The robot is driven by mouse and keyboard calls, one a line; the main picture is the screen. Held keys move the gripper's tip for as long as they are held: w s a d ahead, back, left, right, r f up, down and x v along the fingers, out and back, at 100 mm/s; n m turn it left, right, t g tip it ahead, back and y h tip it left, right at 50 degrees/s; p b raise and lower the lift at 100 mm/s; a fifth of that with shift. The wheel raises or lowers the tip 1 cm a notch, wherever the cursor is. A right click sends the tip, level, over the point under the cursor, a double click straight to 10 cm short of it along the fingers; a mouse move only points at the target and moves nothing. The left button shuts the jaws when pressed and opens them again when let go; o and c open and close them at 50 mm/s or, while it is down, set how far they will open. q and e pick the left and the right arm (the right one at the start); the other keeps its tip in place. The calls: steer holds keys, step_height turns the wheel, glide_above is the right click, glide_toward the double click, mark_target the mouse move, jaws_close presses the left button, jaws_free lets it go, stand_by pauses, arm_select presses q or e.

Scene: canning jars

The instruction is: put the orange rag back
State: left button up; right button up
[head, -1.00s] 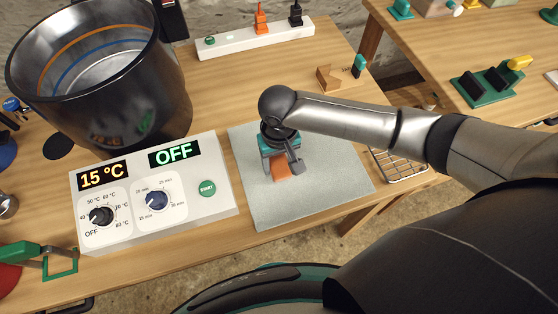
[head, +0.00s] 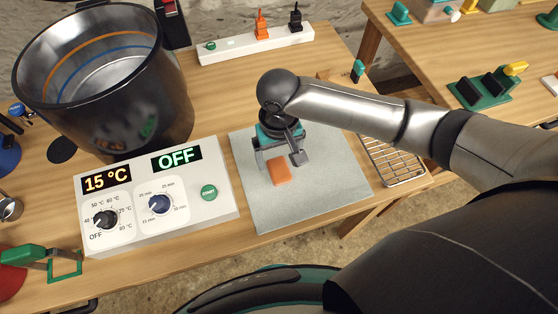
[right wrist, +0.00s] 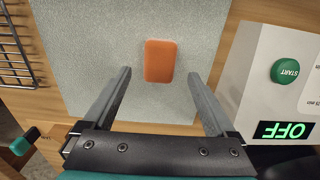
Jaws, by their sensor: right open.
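The orange rag (head: 280,173) is a small folded block lying flat on the grey mat (head: 330,205). It also shows in the right wrist view (right wrist: 159,60), ahead of the fingertips and between their lines, on the bare mat (right wrist: 100,40). My right gripper (head: 279,163) is open and empty just above and behind the rag in the head view. In the right wrist view its fingers (right wrist: 158,75) stand wide apart, with clear gaps on both sides of the rag. My left gripper is not in view.
A white control box (head: 150,235) with knobs and displays borders the mat on the left, with a large dark pot (head: 150,90) behind it. A wire rack (head: 400,165) lies right of the mat. A power strip (head: 250,42) stands at the back.

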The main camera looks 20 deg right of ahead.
mark_target(279, 169)
step_height(279, 169, up, 7)
steer(key=p, duration=0.1)
steer(key=shift+f, duration=0.15)
stand_by(1.3)
